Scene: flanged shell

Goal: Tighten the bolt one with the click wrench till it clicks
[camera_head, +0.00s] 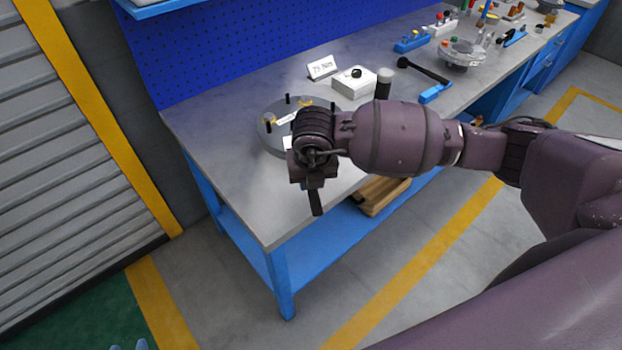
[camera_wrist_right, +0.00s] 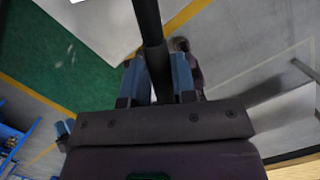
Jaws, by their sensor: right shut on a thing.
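The flanged shell (camera_head: 268,142) is a grey disc on the near end of the bench, with black upright bolts (camera_head: 287,99) and yellow marks on it. My right gripper and wrist cover its right part; which bolt is bolt one cannot be told. My right gripper (camera_head: 313,184) is shut on the click wrench (camera_head: 316,203), whose dark handle sticks out toward the bench's front edge. In the right wrist view the black shaft (camera_wrist_right: 149,35) runs between the blue fingers. The wrench head and any contact with a bolt are hidden. My left gripper's blue fingertips (camera_head: 129,345) show apart at the bottom left.
A small sign (camera_head: 322,67) and a white box (camera_head: 354,84) with a black knob stand behind the shell. A black tool (camera_head: 425,69), a blue piece (camera_head: 435,93) and another round part (camera_head: 463,54) lie further right. The bench's near left corner is clear.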

